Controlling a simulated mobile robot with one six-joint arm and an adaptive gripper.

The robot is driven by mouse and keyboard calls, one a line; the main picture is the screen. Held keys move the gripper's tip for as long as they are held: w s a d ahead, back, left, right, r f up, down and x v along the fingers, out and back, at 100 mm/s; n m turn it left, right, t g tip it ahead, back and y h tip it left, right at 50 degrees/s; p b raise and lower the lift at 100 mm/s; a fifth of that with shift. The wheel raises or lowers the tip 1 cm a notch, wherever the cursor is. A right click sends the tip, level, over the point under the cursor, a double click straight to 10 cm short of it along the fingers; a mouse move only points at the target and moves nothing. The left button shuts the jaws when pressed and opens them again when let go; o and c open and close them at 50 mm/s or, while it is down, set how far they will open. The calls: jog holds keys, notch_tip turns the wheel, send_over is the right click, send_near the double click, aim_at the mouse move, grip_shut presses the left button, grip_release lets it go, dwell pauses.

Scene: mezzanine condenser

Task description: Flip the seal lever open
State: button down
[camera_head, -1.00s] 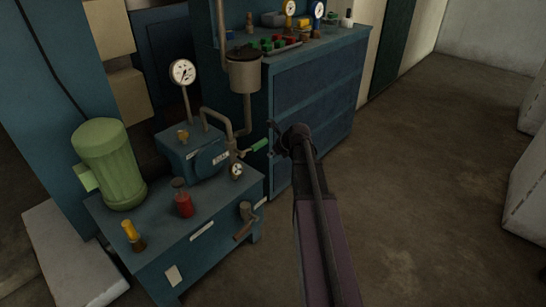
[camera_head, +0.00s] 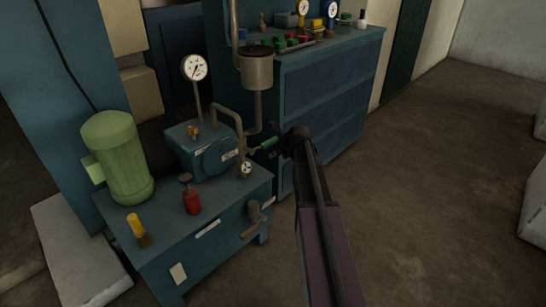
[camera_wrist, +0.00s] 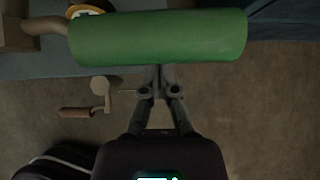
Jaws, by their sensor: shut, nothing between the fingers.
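The seal lever appears to be the green-handled lever (camera_head: 267,143) on the right side of the blue pump (camera_head: 208,150); its handle points out to the right. In the wrist view the green handle (camera_wrist: 160,37) lies across the top, large and close. My gripper (camera_wrist: 154,70) is shut and empty, its fingertips at the lower edge of the handle. I cannot tell whether they touch it. In the head view my arm's end hides most of the gripper, just right of the handle.
A green motor (camera_head: 117,155), a red oiler (camera_head: 191,201) and a yellow-topped fitting (camera_head: 137,228) stand on the blue skid (camera_head: 160,238). A crank with a brown grip (camera_head: 252,222) sticks out of its front. A blue cabinet (camera_head: 325,110) stands behind. Open floor (camera_head: 420,180) lies to the right.

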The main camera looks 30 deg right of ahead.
jog(key=shift+w+a+r+p, duration=0.1)
jog(key=shift+w+r+p, duration=0.1)
jog(key=shift+r+p, duration=0.95)
jog(key=shift+r, duration=0.15)
